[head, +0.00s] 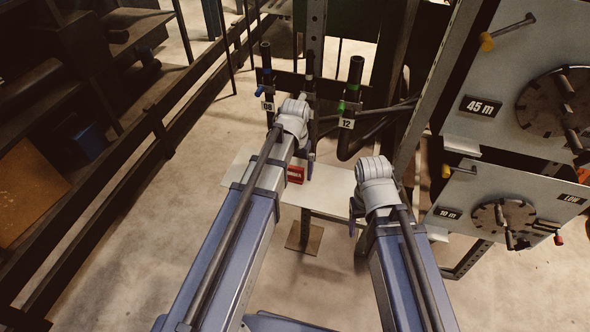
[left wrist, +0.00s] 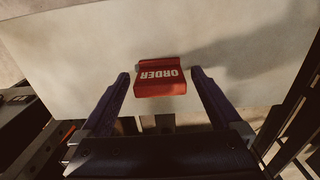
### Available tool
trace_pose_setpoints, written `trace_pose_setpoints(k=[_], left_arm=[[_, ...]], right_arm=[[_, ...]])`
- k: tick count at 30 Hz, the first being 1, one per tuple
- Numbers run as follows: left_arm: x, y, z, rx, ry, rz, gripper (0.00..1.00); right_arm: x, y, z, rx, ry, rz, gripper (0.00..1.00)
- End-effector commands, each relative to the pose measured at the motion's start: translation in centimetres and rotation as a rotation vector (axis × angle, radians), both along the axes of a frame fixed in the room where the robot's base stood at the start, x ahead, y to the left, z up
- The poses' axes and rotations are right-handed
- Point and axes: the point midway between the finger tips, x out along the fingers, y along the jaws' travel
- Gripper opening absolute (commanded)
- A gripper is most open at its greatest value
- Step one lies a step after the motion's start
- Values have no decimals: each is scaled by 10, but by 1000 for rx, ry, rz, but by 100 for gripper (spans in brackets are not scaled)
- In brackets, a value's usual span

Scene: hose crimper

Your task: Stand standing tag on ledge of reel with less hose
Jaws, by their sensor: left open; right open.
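The red standing tag (head: 295,174), lettered ORDER, stands on a pale table (head: 328,202). In the left wrist view the tag (left wrist: 160,82) is between the fingertips of my open left gripper (left wrist: 160,75), with gaps at both sides. In the head view my left gripper (head: 309,163) is partly hidden by its arm. My right gripper (head: 353,217) is open and empty near the table's right part. On the right, the upper reel (head: 556,102) bears a 45 m plate (head: 482,106). The lower reel (head: 503,222) bears a 10 m plate (head: 448,213) and a LOW label (head: 571,199).
Pale ledges show by the upper panel (head: 462,145) and lower panel (head: 437,234). Dark hoses tagged 08 (head: 268,106) and 12 (head: 347,123) hang behind my grippers. A dark rail (head: 155,125) and shelving stand at left. A metal post (head: 406,130) stands before the panels.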

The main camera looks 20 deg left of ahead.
Motion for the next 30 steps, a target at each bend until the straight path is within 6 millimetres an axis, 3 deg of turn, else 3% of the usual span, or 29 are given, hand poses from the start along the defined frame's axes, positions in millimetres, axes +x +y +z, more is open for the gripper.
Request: trace_pose_setpoints(k=[8,24,30], left_arm=[[0,0,30,0,0,0,99],[0,0,110,0,0,0,99],[0,0,121,0,0,0,99]], right_arm=[[0,0,30,0,0,0,65],[0,0,109,0,0,0,65],[0,0,121,0,0,0,65]])
